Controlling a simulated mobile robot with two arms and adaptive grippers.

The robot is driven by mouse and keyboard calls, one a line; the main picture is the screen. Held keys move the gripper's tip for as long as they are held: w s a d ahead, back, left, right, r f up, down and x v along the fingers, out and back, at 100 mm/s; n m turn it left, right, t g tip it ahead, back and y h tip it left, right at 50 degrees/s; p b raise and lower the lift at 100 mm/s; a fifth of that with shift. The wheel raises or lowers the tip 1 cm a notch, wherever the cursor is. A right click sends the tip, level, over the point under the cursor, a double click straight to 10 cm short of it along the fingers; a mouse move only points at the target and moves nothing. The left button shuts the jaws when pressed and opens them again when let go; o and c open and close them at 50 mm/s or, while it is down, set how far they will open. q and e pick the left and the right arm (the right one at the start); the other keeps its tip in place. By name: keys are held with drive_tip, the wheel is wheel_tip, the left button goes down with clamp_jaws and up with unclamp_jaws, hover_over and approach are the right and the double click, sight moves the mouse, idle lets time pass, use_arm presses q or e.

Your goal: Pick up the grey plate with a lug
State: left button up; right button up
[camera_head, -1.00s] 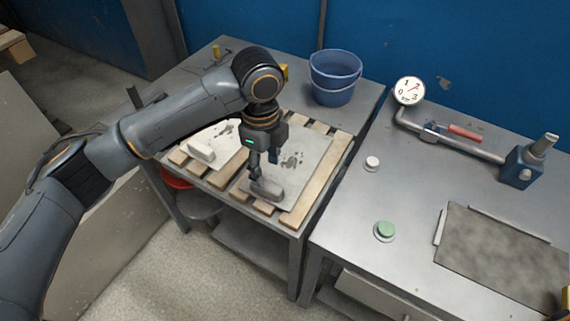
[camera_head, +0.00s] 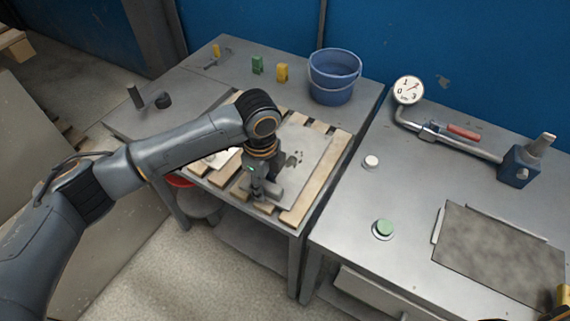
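The grey plate (camera_head: 305,150) lies flat on the right part of a wooden slatted pallet (camera_head: 303,208), with dark stains on its face. Its rounded grey lug is at the plate's near left end, mostly hidden by my gripper. My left gripper (camera_head: 262,192) points down from above and is low at the lug. The view does not show whether its fingers are closed on the lug or around it. A second, lighter plate (camera_head: 222,158) lies on the pallet's left part, largely covered by my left arm. My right gripper is not clearly in view.
The right table holds a gauge (camera_head: 408,90) on a tool, a green button (camera_head: 384,229), a white button (camera_head: 371,161) and a dark panel (camera_head: 500,245).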

use_arm(q)
clamp_jaws()
drive_tip(key=shift+r, duration=0.15)
